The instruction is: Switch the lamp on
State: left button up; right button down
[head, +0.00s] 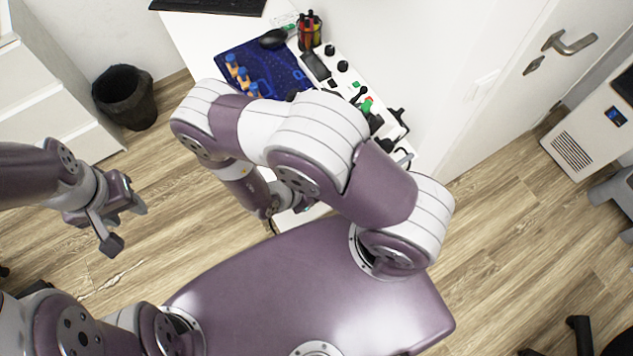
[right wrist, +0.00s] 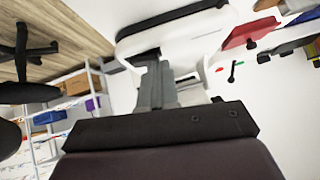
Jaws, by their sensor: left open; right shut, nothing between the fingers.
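I cannot make out a lamp for certain in either view. A white panel (head: 328,53) with black knobs, a black lever (head: 359,95) and small red and green parts lies on the desk, partly hidden by my right arm. In the right wrist view a small dark lever (right wrist: 232,71) stands near a red and a green spot on a white surface. My right gripper (right wrist: 154,72) is shut and empty; in the head view it is mostly hidden under my arm. My left gripper (head: 124,224) is open and empty above the floor, left of the desk.
A black bin (head: 125,97) stands beside drawers (head: 55,100). A door (head: 500,85) is at right. The wooden floor at left is largely free.

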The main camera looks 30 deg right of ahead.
jog(key=shift+f, duration=0.1)
jog(key=shift+w+f+b, duration=0.1)
jog(key=shift+f+b, duration=0.25)
jog(key=shift+b, duration=0.05)
jog(key=shift+r, duration=0.1)
jog(key=shift+s+r+p, duration=0.1)
jog(key=shift+s+p, duration=0.2)
jog(key=shift+s+r, duration=0.1)
jog(key=shift+s, duration=0.35)
jog(key=shift+w+r, duration=0.1)
